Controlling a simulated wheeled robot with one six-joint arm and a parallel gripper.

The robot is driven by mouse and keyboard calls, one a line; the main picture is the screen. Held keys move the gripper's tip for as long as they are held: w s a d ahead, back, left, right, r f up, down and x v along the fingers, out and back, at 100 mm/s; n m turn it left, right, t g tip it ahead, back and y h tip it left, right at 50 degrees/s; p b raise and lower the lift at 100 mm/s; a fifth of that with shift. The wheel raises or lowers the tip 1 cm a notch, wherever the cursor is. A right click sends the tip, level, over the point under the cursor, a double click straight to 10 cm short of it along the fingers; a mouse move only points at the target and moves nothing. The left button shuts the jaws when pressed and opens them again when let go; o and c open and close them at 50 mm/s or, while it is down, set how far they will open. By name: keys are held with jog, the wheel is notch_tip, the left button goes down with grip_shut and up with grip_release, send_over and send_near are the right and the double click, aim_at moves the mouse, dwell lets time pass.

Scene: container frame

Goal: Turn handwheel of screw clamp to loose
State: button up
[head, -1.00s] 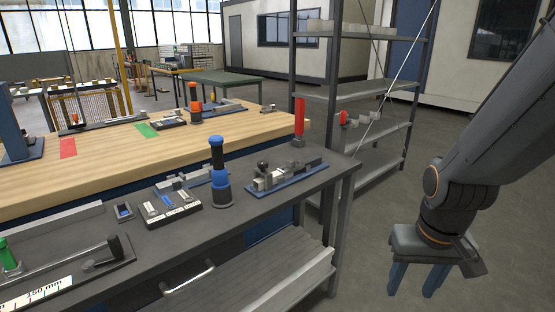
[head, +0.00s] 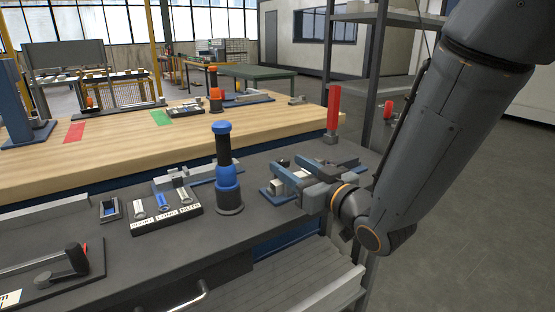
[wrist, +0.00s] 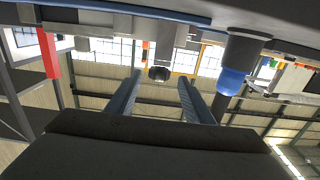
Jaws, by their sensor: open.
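The screw clamp (head: 268,191) sits on a blue base plate on the dark bench top, right of the blue and black upright tool. Its dark round handwheel (head: 284,162) shows just beyond my gripper (head: 290,172). My gripper is open and low over the clamp, hiding much of its body. In the wrist view, which is upside down, the handwheel (wrist: 160,73) appears between the two blue fingertips (wrist: 160,77), with a gap on each side. I cannot tell how far ahead of the tips it is.
The blue and black upright tool (head: 228,175) stands close left of the gripper. A red post (head: 333,110) stands behind the clamp at the bench's right end. A labelled tray (head: 166,221) lies further left. A grey shelf rack (head: 376,16) stands behind right.

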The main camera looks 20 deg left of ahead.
aim_at(279, 158)
jog(key=shift+p+x, duration=0.3)
jog(key=shift+x, duration=3.6)
jog(key=shift+w+d, duration=0.1)
jog(key=c, duration=1)
jog(key=shift+r+n+g+y+b, duration=0.1)
jog(key=shift+n+g+y+b, duration=0.2)
jog(key=shift+n+g+y, duration=0.5)
jog(key=shift+c, duration=0.2)
jog(key=shift+s+a+n+g+y, duration=0.1)
jog(key=shift+s+n+g+y, duration=0.2)
jog(key=shift+n+g, duration=0.4)
jog(key=shift+s+a+n+g+y, duration=0.15)
jog(key=shift+n+g+y, duration=0.2)
jog(key=shift+g, duration=0.6)
jog(key=shift+s+a+n+g+y, duration=0.1)
jog(key=shift+s+n+g+y, duration=0.2)
jog(key=shift+n+g, duration=0.4)
jog(key=o, duration=1)
jog(key=shift+o, duration=0.2)
